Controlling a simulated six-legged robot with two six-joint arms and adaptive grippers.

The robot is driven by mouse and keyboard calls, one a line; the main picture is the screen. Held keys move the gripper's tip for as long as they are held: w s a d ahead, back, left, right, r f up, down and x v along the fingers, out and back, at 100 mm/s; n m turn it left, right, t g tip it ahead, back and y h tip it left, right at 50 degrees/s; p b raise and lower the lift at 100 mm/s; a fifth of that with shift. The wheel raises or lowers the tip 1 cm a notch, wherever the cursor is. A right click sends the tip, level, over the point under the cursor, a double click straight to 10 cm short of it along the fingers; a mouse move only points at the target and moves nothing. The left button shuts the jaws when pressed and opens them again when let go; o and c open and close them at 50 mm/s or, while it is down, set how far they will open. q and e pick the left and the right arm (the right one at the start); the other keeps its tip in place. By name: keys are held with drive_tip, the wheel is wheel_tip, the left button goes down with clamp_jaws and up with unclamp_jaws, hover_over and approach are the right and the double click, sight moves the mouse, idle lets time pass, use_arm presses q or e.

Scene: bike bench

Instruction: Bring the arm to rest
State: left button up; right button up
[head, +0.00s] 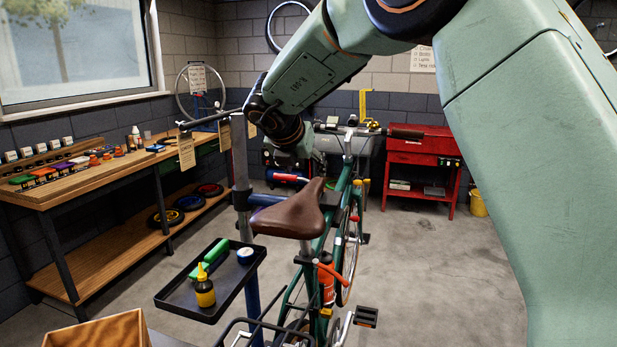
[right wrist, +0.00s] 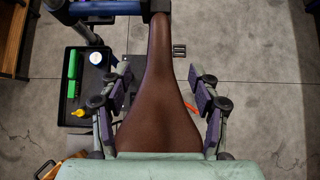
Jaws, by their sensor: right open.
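My right arm comes in from the right in the head view. Its gripper (head: 296,150) is pointing down, partly hidden behind its own wrist, above and beyond the brown bike saddle (head: 288,217). In the right wrist view the two fingers of this gripper (right wrist: 160,85) are spread wide and hold nothing. The saddle (right wrist: 160,110) shows below, between the fingers in the picture; I cannot tell the exact gap. My left gripper is not in view.
A green bike (head: 343,195) stands clamped in a blue stand. A black tray (head: 176,292) beside it holds a yellow bottle (head: 204,291), a green item and a round tin. A wooden workbench (head: 110,167) is at left, a red cabinet (head: 418,156) behind. Floor at right is clear.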

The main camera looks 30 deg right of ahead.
drive_tip(key=shift+v, duration=0.8)
drive_tip(key=shift+w, duration=0.15)
drive_tip(key=shift+f, duration=0.1)
drive_tip(key=shift+s, duration=0.2)
drive_tip(key=shift+w, duration=0.1)
